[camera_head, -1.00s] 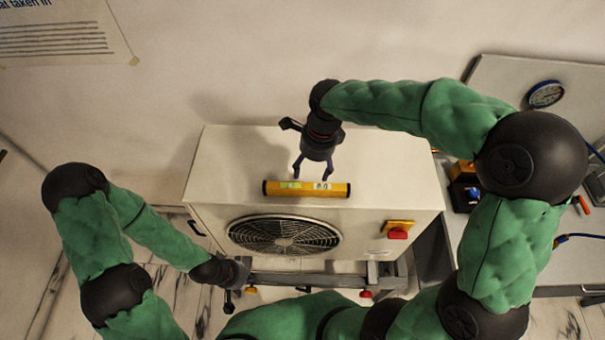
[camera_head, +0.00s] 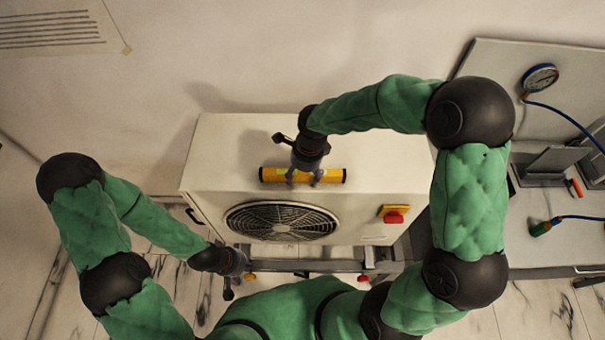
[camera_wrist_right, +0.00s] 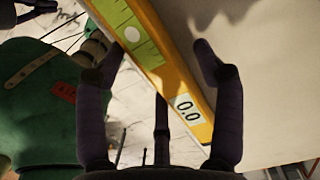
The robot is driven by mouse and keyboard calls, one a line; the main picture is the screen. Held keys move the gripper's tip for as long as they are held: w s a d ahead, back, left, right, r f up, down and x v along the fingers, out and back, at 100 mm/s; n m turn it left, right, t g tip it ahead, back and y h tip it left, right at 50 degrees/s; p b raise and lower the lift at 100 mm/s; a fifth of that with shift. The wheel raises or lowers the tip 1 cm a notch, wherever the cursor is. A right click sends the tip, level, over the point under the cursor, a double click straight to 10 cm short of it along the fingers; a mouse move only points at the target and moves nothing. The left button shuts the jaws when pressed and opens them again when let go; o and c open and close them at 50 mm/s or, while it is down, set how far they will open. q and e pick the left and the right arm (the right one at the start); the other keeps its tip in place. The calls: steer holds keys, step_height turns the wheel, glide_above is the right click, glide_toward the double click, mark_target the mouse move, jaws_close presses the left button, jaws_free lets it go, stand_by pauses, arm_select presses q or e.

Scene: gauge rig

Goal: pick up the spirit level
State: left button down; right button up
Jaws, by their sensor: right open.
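The spirit level (camera_head: 334,176) is a yellow bar with dark ends, lying along the top of a white fan unit. In the right wrist view the level (camera_wrist_right: 178,72) shows a green vial window and a display reading 0.0, and runs diagonally between the fingers. My right gripper (camera_head: 303,182) is over the level's middle, fingers pointing down and hiding part of it. Its fingers (camera_wrist_right: 160,52) are open, one on each side of the level; I cannot tell whether they touch it. My left gripper (camera_head: 232,284) hangs low in front of the unit; its fingers are unclear.
The white fan unit (camera_head: 220,150) has a round grille (camera_head: 281,222) and a red knob on a yellow plate (camera_head: 394,215) in front. A grey bench at right holds a gauge (camera_head: 540,78) with a blue hose. The unit's top is otherwise clear.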

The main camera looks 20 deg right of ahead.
steer(key=shift+s, duration=0.1)
jaws_close()
